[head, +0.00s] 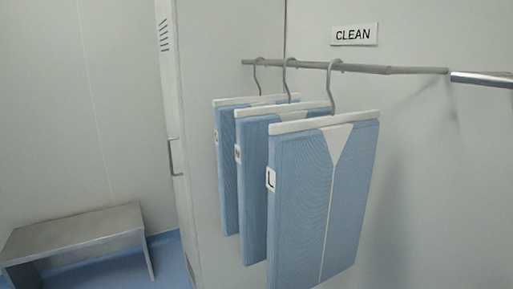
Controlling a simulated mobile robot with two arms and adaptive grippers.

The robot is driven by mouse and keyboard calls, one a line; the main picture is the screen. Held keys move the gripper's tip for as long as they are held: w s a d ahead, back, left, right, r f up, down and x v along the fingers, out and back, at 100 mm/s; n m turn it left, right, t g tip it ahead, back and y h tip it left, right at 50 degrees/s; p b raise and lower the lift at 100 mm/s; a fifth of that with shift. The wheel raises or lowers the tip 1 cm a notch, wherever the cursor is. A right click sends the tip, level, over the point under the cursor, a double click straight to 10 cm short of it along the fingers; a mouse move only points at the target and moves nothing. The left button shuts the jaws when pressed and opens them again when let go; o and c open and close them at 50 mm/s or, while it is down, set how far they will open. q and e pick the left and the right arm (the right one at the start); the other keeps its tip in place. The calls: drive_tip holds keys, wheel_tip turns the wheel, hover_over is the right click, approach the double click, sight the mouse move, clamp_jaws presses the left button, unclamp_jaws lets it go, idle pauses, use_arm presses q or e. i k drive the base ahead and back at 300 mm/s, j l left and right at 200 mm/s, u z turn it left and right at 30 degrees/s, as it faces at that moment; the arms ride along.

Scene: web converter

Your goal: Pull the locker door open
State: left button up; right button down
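A tall pale grey locker (225,50) stands left of the middle, with its broad side panel facing me. Its door (167,85) shows at a steep angle as a narrow strip on the left side, with several vent slots near the top. The door appears closed, though the angle makes this hard to confirm. A bar-shaped metal handle (171,157) sticks out to the left from the door at about mid-height. Neither of my grippers is in view. Nothing is seen touching the handle.
Several blue garments (325,200) marked with size labels hang from a wall rail (350,67) right of the locker, under a CLEAN sign (354,34). A grey metal bench (75,228) stands at the lower left. Blue floor (170,262) shows between bench and locker.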

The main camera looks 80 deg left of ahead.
sight(166, 14)
drive_tip(key=u, duration=3.1)
